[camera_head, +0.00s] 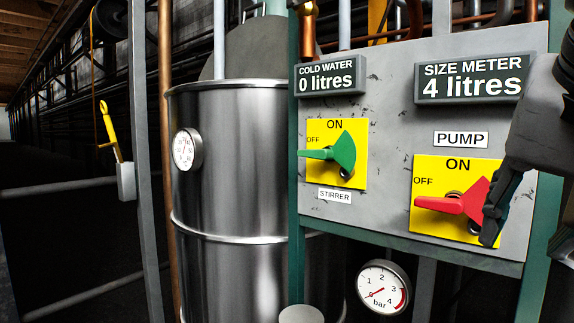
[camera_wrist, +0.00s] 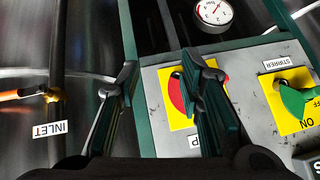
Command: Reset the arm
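My gripper (camera_head: 497,207) is at the right of the head view, in front of the panel beside the red pump handle (camera_head: 450,205). In the wrist view my gripper (camera_wrist: 160,75) shows two fingers spread apart with nothing between them. The right finger overlaps the red handle (camera_wrist: 178,97) there; I cannot tell whether they touch. The red handle points left, toward OFF, on its yellow plate. My arm and gripper hide the panel's right edge.
The grey panel (camera_head: 390,120) carries a green stirrer handle (camera_head: 342,152) pointing to OFF. Displays read "COLD WATER 0 litres" (camera_head: 326,77) and "SIZE METER 4 litres" (camera_head: 472,79). A steel tank (camera_head: 235,150) stands left. A pressure gauge (camera_head: 383,287) sits below. An inlet pipe (camera_wrist: 57,60) shows in the wrist view.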

